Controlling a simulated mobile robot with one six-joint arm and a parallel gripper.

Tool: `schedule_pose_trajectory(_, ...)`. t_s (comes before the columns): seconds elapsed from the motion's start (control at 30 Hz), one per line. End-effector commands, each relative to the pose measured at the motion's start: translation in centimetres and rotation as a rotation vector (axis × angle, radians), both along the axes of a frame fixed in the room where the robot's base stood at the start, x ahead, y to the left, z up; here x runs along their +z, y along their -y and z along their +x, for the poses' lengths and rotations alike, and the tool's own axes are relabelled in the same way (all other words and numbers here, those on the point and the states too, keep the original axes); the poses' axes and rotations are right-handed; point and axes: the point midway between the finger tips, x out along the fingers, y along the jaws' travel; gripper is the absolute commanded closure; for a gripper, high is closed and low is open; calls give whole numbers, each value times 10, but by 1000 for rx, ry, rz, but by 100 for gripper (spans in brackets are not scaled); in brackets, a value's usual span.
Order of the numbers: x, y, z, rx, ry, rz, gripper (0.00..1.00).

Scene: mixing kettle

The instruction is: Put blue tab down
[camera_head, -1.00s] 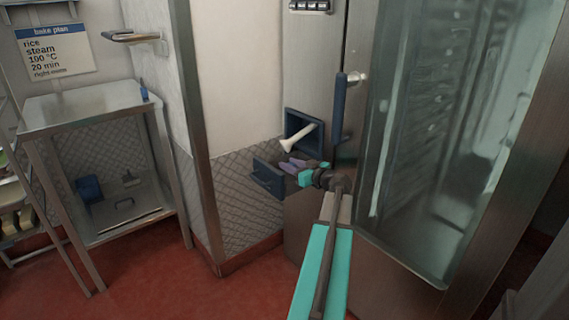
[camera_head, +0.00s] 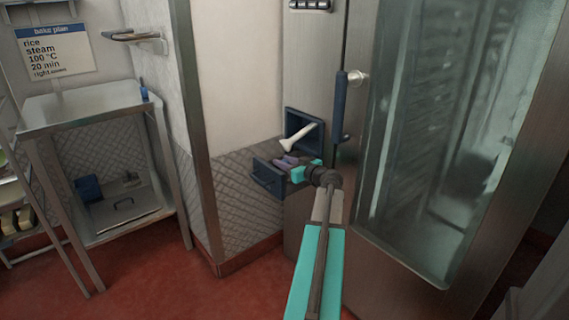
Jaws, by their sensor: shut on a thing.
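My gripper (camera_head: 285,162) has teal and purple-grey parts and reaches over the open blue drawer (camera_head: 268,180) low on the steel oven front. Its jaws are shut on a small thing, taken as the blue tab. The tab is hidden by the fingers and too small to make out. I cannot tell whether it touches the drawer floor. A pale, white stick-like piece (camera_head: 300,138) slants in front of the dark blue recess (camera_head: 304,122) just above the drawer.
The tall glass oven door (camera_head: 450,130) with a dark blue handle (camera_head: 341,105) stands right of my gripper. A steel stand (camera_head: 85,110) with a small blue bottle (camera_head: 144,92) is at the left.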

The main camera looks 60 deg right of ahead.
Motion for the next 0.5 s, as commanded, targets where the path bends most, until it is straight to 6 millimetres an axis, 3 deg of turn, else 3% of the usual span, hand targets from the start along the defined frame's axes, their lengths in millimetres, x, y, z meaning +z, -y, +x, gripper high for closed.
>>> schedule_pose_trajectory(0.5,-7,0,0,0,0,0,91)
